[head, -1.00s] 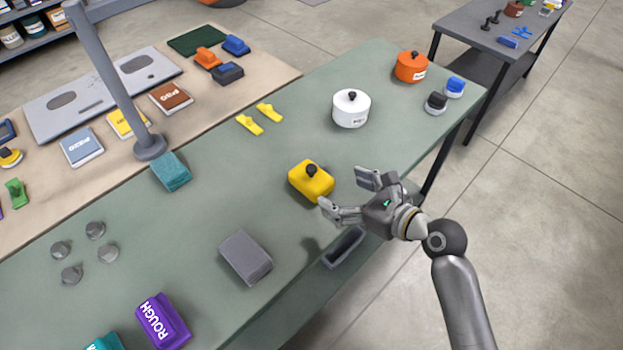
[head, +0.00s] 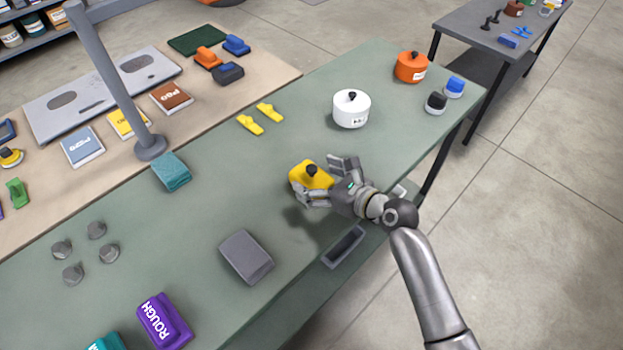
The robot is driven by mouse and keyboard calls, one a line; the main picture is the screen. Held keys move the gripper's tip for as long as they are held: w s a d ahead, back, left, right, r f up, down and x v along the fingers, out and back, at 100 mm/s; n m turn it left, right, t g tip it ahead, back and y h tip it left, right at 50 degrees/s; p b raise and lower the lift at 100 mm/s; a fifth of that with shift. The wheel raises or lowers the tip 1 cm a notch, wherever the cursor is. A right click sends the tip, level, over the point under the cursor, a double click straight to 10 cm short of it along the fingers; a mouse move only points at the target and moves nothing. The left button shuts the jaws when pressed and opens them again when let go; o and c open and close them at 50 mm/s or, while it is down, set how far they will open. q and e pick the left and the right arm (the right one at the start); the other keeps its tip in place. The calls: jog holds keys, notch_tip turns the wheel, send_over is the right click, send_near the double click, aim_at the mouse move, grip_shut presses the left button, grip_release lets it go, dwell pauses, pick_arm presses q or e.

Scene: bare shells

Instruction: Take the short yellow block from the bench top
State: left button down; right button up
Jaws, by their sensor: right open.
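One finger covers part of the block's near face. I cannot tell whether the fingers touch it. My left gripper is not in view.
A grey block (head: 246,257) lies nearer on the bench, and a purple block (head: 164,321) is at the near edge. A white round pot (head: 351,109) and an orange one (head: 410,67) stand farther back. Two yellow clips (head: 250,124) lie behind. A grey post (head: 115,85) rises at left.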

jog(key=c, duration=1.4)
jog(key=shift+r, duration=0.15)
jog(key=shift+c, duration=0.3)
